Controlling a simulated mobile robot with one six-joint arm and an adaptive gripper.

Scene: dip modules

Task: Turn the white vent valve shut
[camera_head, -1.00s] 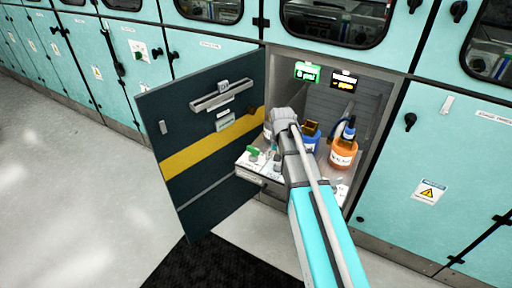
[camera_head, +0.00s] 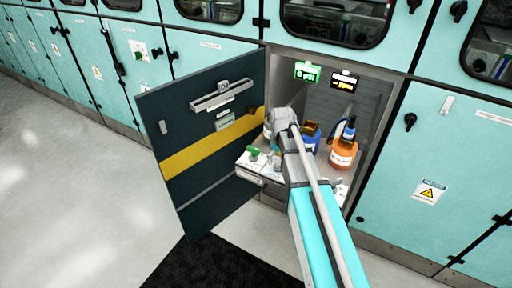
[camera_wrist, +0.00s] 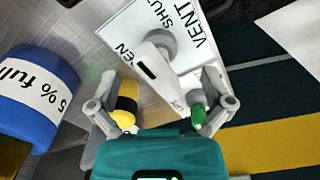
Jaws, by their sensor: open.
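The white vent valve (camera_wrist: 160,72) shows in the wrist view as a white lever with a grey round end, in front of a white label (camera_wrist: 195,30) reading "VENT" and "SHUT". Part of another word ending in "EN" shows at the label's left. My gripper (camera_wrist: 157,88) is open, with one finger on each side of the lever; I see no clear contact. In the head view my arm hides the fingers and the vent valve.
A blue container (camera_wrist: 45,95) stands left of my gripper. A yellow-and-black part (camera_wrist: 126,105) and a green-tipped part (camera_wrist: 198,114) lie close by the fingers. An orange bottle (camera_head: 343,153) stands right of my arm. The cabinet door (camera_head: 185,130) stands open at left.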

